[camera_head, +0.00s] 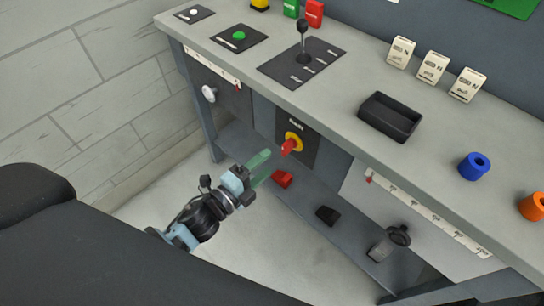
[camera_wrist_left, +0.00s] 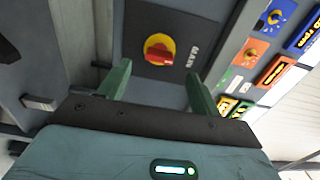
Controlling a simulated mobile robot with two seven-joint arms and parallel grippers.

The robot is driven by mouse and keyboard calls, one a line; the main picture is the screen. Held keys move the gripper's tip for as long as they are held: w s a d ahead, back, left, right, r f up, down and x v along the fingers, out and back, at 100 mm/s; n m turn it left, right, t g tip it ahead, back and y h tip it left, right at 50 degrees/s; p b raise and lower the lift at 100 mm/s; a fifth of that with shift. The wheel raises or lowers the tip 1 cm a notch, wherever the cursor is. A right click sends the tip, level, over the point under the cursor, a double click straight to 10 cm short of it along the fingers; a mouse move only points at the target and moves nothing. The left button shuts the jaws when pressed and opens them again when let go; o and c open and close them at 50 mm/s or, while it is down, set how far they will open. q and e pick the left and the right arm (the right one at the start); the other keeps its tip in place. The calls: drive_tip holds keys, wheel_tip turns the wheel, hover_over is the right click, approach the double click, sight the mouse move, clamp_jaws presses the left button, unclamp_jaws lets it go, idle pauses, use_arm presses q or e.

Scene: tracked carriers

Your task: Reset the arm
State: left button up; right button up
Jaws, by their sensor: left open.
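My left gripper (camera_head: 262,167) is in the lower middle of the head view, in front of the bench's front panel. Its two green fingers are apart with nothing between them. In the left wrist view the open fingers (camera_wrist_left: 157,88) point toward a red rotary switch on a yellow disc (camera_wrist_left: 160,49). The same red and yellow switch (camera_head: 292,144) sits on a dark plate (camera_head: 298,128) in the head view, just beyond the fingertips. The fingers look apart from the switch. My right gripper is in neither view.
The grey bench (camera_head: 345,128) carries a lever on a dark plate (camera_head: 303,62), a green button (camera_head: 239,36), a black tray (camera_head: 390,117), several white cards and a blue ring (camera_head: 474,166). A red block (camera_head: 281,179) and a black block (camera_head: 327,215) lie below the switch.

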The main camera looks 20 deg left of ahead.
use_arm(q)
drive_tip(key=shift+s+a, duration=0.25)
drive_tip(key=shift+s, duration=0.45)
